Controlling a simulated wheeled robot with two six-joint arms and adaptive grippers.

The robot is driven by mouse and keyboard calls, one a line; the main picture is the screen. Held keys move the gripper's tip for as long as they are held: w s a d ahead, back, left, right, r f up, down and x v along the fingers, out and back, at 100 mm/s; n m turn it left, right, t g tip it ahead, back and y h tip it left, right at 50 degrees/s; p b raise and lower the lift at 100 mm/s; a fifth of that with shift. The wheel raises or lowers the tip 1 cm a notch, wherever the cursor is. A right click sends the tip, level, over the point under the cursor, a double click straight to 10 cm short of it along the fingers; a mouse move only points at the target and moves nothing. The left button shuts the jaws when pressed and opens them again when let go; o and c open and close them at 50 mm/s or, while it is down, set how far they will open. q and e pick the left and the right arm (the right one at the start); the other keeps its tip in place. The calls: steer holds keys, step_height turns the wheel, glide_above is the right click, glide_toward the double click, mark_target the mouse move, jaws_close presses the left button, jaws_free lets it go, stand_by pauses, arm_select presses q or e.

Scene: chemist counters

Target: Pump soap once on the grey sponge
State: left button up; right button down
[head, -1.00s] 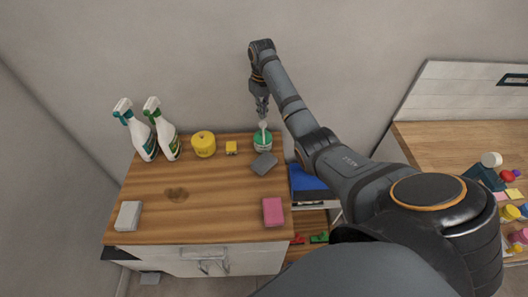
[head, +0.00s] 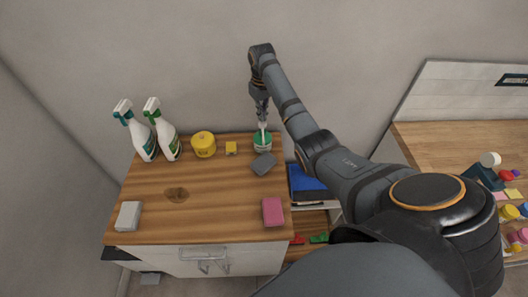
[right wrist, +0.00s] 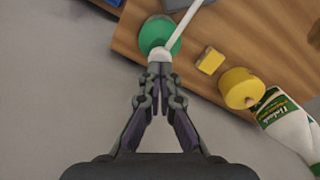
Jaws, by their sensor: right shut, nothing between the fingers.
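The green soap dispenser (head: 262,143) with a white pump stands at the back right corner of the wooden counter. My right gripper (head: 262,119) is shut and empty, pointing down at the top of the pump. In the right wrist view my fingertips (right wrist: 160,75) meet or nearly meet the white pump head (right wrist: 160,54); I cannot tell how far it is pressed. Its long spout reaches away over the counter. The dark grey sponge (head: 264,163) lies just in front of the dispenser. Any soap on it is too small to tell. My left gripper is out of view.
The counter (head: 215,215) also holds a pink sponge (head: 273,211), a pale grey block (head: 128,216), a small yellow block (head: 231,148), a round yellow container (head: 203,144) and two spray bottles (head: 167,138). The counter's middle is mostly clear. A wall stands behind.

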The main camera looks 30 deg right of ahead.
mark_target(263, 123)
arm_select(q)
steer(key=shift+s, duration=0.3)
arm_select(e)
steer(key=shift+f, duration=0.1)
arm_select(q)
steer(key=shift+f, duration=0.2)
arm_select(e)
steer(key=shift+s+f, duration=0.1)
steer(key=shift+f, duration=1.55)
step_height(263, 123, up, 3)
steer(key=p, duration=0.4)
steer(key=shift+r, duration=0.2)
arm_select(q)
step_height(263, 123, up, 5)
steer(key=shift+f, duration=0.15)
arm_select(e)
steer(key=shift+f, duration=0.1)
